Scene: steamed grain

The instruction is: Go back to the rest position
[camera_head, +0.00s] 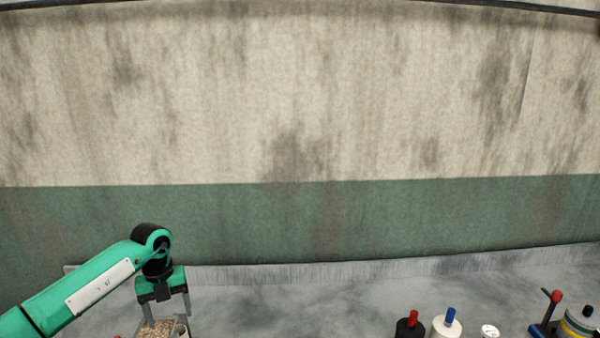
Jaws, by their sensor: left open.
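My left gripper (166,306) hangs from the green left arm at the lower left of the head view, pointing down. Its two grey fingers are apart. Just below and between them is a container of tan grain (155,329), cut off by the bottom edge of the picture. A small grey cup-like piece (181,328) stands beside the grain. I cannot tell whether the fingers touch either one. My right gripper is out of view.
On the grey counter (300,305) at the lower right stand a black bottle with a red top (411,325), a white bottle with a blue top (447,323), a small white dial (489,331), a blue tool with a red knob (548,314) and a striped round item (579,322). The middle counter is clear.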

